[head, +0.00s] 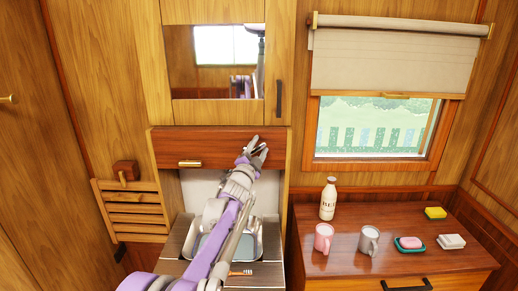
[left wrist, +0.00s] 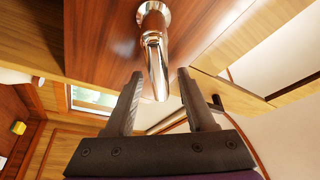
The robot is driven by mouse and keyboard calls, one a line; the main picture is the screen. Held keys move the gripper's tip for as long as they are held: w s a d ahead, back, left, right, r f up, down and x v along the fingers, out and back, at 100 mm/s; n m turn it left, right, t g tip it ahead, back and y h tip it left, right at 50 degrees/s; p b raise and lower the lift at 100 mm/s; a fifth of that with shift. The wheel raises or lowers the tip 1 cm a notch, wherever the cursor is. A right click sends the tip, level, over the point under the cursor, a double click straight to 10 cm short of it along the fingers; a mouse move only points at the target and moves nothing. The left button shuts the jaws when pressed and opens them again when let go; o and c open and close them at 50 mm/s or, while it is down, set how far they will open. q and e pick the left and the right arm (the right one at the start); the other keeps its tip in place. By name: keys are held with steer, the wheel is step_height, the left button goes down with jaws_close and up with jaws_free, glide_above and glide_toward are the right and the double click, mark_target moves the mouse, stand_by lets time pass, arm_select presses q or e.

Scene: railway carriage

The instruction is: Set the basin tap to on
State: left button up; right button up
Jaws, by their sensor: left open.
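The basin tap (left wrist: 155,55) is a shiny chrome spout on a round base, fixed to a reddish wooden panel in the left wrist view. My left gripper (left wrist: 159,73) is open, with one dark finger on each side of the spout's end in that picture. I cannot tell whether either finger touches it. In the head view my left gripper (head: 256,148) is at the right part of the wooden panel (head: 215,144), and the tap cannot be made out there. The metal basin (head: 251,247) is below, partly hidden by my left arm. My right gripper is not in view.
A mirror (head: 212,60) is above the panel. At right, a wooden cabinet (head: 330,263) bears a milk bottle (head: 328,199), pink mug (head: 323,238), grey mug (head: 369,240), soap dish (head: 410,244) and yellow sponge (head: 435,213). An orange toothbrush (head: 240,273) lies before the basin.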

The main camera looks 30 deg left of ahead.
arm_select(q)
steer(key=b+v, duration=0.2)
steer(key=v, duration=0.8)
steer(key=shift+s, duration=0.4)
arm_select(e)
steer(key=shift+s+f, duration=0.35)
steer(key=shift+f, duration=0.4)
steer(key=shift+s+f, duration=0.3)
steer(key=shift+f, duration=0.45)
arm_select(q)
steer(key=shift+d+f, duration=0.1)
steer(key=shift+f, duration=0.05)
steer(key=s+d+f+n+g+h, duration=0.2)
steer(key=s+d+f+n+g, duration=0.2)
steer(key=s+d+f+g, duration=0.3)
steer(key=s+d+f+n+g+h, duration=0.2)
steer(key=s+d+f+n+g, duration=0.2)
steer(key=s+d+f, duration=1.3)
steer(key=s+f+g, duration=0.3)
steer(key=s+f, duration=0.2)
steer(key=s, duration=0.3)
steer(key=shift+d+n+g+h, duration=0.3)
steer(key=shift+d+n, duration=0.05)
steer(key=shift+n, duration=0.05)
